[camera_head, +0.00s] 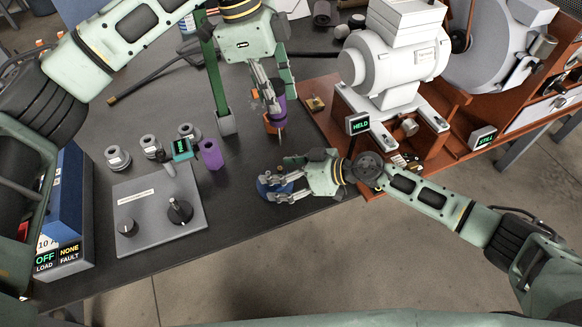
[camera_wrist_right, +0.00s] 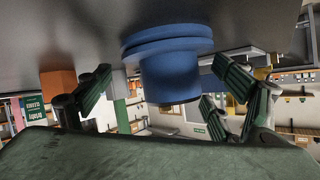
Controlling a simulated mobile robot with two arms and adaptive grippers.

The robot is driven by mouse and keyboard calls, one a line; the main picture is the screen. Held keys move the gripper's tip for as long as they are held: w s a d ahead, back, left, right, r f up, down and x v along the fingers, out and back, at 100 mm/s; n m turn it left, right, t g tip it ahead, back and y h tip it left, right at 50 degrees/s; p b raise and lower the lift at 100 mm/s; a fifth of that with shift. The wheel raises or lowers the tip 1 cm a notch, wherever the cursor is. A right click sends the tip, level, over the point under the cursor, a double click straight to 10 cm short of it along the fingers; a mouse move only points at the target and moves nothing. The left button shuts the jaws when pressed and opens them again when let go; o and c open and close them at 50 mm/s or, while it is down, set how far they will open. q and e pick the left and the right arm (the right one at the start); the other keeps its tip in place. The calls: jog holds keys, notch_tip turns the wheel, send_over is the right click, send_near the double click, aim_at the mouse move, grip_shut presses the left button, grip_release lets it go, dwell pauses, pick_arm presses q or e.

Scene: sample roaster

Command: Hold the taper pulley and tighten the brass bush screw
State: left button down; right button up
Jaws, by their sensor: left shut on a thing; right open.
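A blue stepped round piece, which looks like the taper pulley (camera_head: 268,188), is on the dark bench near its front edge. In the right wrist view the pulley (camera_wrist_right: 168,70) sits between the spread fingers. My right gripper (camera_head: 284,186) is open around it, with fingers apart from it in the wrist view. The brass bush screw cannot be made out.
A grey panel with black knobs (camera_head: 160,215), grey weights (camera_head: 118,158) and a purple holder (camera_head: 210,153) stand left. A white motor (camera_head: 395,55) on a brown base and a "HELD" display (camera_head: 358,124) stand right.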

jog(key=shift+w+a+f, duration=0.25)
jog(key=shift+a+f, duration=0.05)
jog(key=shift+a, duration=0.25)
jog(key=c, duration=1.6)
jog(key=o, duration=1.8)
pick_arm(q)
jog(key=shift+r, duration=0.15)
jog(key=shift+r+p, duration=0.75)
jog(key=shift+p, duration=0.1)
pick_arm(e)
jog(key=shift+r, duration=0.3)
